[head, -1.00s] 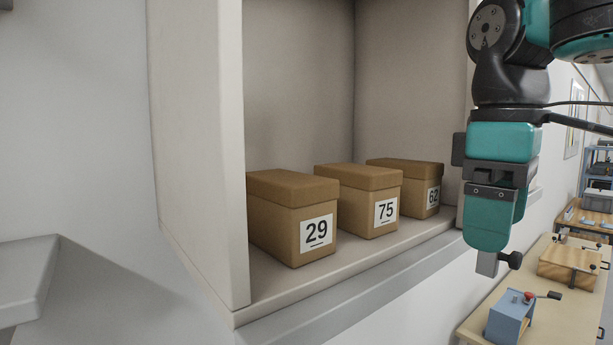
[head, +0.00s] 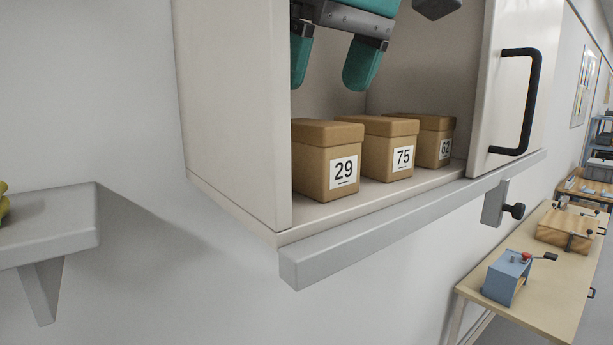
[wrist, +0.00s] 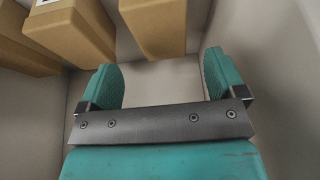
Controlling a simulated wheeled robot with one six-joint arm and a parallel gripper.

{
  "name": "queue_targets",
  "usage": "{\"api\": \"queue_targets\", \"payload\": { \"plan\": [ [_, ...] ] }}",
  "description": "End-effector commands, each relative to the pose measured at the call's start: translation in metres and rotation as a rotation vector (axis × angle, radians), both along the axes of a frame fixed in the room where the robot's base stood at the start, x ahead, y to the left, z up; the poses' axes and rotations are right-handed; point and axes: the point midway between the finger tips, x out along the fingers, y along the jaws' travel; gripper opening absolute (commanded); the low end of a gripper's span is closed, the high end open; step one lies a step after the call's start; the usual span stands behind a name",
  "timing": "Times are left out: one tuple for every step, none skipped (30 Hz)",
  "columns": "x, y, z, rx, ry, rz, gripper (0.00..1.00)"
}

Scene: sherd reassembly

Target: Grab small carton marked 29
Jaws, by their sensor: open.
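The small carton marked 29 (head: 315,165) is brown with a lid and stands upright at the left end of the cupboard shelf in the head view. Its white label faces out, and its left side is partly hidden by the cupboard's side panel. My gripper (head: 329,85) is open and empty, above the cartons with a gap, pointing down, and partly cut off by the top of the view. In the wrist view, my gripper (wrist: 163,80) has its fingers wide apart. Brown cartons show at the top and left there, but their numbers cannot be read.
Carton 75 (head: 378,155) stands close to the right of 29, and carton 62 (head: 432,145) is beyond it. The cupboard side panel (head: 235,120) bounds the left. A door with a black handle (head: 528,100) is at the right. A grey rail (head: 400,220) runs below the shelf.

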Motion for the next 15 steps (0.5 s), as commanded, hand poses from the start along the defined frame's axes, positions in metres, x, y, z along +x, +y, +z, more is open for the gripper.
{"api": "queue_targets", "payload": {
  "plan": [
    [0.003, 0.002, -0.016, 0.000, 0.001, -0.001, 0.89],
    [0.004, 0.003, -0.019, 0.000, 0.000, -0.001, 0.89],
    [0.006, 0.004, -0.024, 0.000, 0.000, -0.001, 0.89],
    [0.007, 0.005, -0.026, 0.000, 0.000, 0.000, 0.89],
    [0.008, 0.005, -0.028, 0.000, 0.000, -0.002, 0.89],
    [0.009, 0.006, -0.030, 0.000, 0.000, -0.001, 0.89],
    [0.009, 0.007, -0.031, 0.000, 0.000, 0.000, 0.89],
    [0.010, 0.007, -0.032, 0.000, 0.000, 0.000, 0.89],
    [0.011, 0.007, -0.034, 0.000, 0.000, -0.001, 0.89],
    [0.011, 0.008, -0.036, -0.001, 0.000, -0.001, 0.89],
    [0.012, 0.009, -0.040, -0.001, 0.000, 0.000, 0.89],
    [0.013, 0.010, -0.046, -0.002, 0.001, 0.000, 0.89],
    [0.014, 0.010, -0.051, -0.002, 0.001, 0.000, 0.89],
    [0.015, 0.011, -0.053, -0.003, 0.003, -0.001, 0.89],
    [0.017, 0.012, -0.059, -0.002, 0.003, -0.002, 0.89]
  ]
}}
